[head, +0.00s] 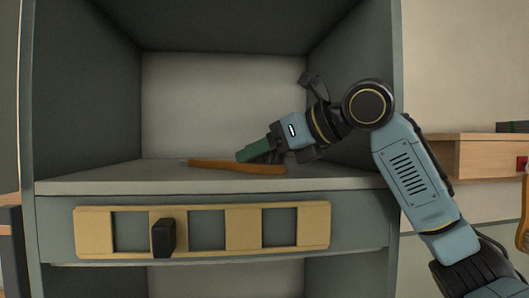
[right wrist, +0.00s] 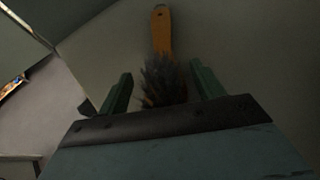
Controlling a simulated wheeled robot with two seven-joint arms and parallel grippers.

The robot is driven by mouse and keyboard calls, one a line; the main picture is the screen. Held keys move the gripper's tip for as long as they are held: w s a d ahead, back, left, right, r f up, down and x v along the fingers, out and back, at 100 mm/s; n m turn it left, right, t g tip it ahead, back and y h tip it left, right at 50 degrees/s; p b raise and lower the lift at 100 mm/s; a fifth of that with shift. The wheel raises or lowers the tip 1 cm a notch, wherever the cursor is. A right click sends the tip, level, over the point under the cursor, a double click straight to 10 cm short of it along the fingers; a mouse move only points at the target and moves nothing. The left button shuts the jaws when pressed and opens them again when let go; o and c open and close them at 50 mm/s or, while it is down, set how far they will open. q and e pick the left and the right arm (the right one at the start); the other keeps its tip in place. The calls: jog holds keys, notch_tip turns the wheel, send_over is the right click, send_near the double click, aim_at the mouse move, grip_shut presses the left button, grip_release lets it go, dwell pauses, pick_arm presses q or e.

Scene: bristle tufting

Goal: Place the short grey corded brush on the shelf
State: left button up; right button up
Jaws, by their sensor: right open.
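The brush (head: 237,167) lies on the grey shelf board (head: 100,180) inside the cabinet, with its orange-brown handle pointing left. In the right wrist view its handle (right wrist: 161,35) points away, and its dark grey bristles (right wrist: 163,80) are between my fingers. A cord cannot be made out. My right gripper (head: 250,152) is low over the shelf at the brush's bristle end. Its green fingers (right wrist: 161,72) are open, one on each side of the bristles, with gaps visible. The bristle end is partly hidden by the gripper in the head view. My left gripper is not in view.
Cabinet walls stand at left (head: 85,90) and right of the shelf. A tan slatted rack (head: 93,232) with a black block (head: 163,238) is on the front below the shelf. A wooden side shelf (head: 490,158) is at the right. The shelf's left part is clear.

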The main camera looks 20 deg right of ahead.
jog(key=b+v, duration=0.2)
jog(key=v, duration=0.8)
jog(key=shift+s+d+r, duration=0.1)
jog(key=shift+s+d, duration=0.05)
jog(key=shift+s, duration=0.05)
jog(key=shift+v, duration=0.8)
